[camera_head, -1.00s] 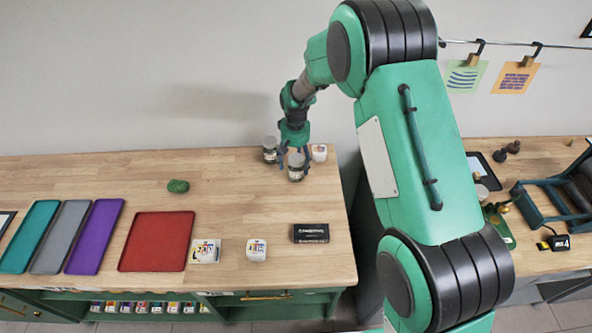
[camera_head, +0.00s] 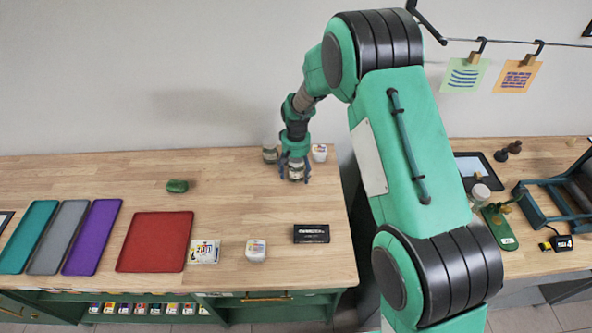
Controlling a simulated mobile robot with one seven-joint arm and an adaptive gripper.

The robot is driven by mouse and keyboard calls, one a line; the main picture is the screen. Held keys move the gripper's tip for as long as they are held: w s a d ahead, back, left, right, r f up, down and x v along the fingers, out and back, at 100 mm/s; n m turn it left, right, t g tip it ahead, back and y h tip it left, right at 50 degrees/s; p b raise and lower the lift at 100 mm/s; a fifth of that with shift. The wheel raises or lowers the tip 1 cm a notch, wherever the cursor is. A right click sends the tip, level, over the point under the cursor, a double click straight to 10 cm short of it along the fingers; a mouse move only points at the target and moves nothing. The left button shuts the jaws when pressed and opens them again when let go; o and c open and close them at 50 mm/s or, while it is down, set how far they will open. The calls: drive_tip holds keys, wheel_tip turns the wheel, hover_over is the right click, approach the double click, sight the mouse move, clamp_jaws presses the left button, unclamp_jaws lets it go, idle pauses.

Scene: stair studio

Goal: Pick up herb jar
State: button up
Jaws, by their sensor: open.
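Two small jars with pale lids stand near the back right of the left table. The front jar (camera_head: 296,172) is directly below my gripper (camera_head: 294,176), whose fingers are open around it. The back jar (camera_head: 270,152) stands just behind and to the left, partly hidden by the gripper. I cannot read a label on either jar, so which one is the herb jar is not clear. The front jar still rests on the table as far as I can tell.
A white container (camera_head: 319,153) stands close to the right of the gripper. A green lump (camera_head: 177,186), a red tray (camera_head: 154,242), a black box (camera_head: 311,234) and a white cube-like tub (camera_head: 256,250) lie farther off. The table between is clear.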

sight(296, 164)
drive_tip(key=c, duration=1.5)
drive_tip(key=shift+r, duration=0.1)
drive_tip(key=shift+r, duration=0.75)
wheel_tip(296, 164, up, 2)
drive_tip(key=shift+r+p, duration=0.1)
drive_tip(key=shift+p, duration=0.35)
drive_tip(key=s+d, duration=0.1)
drive_tip(key=s, duration=0.4)
drive_tip(key=s+d+p, duration=0.1)
drive_tip(key=s, duration=0.4)
drive_tip(key=s+d+r, duration=0.1)
drive_tip(key=s, duration=0.4)
drive_tip(key=shift+s+d+r+p, duration=0.1)
drive_tip(key=shift+s+d+p, duration=0.2)
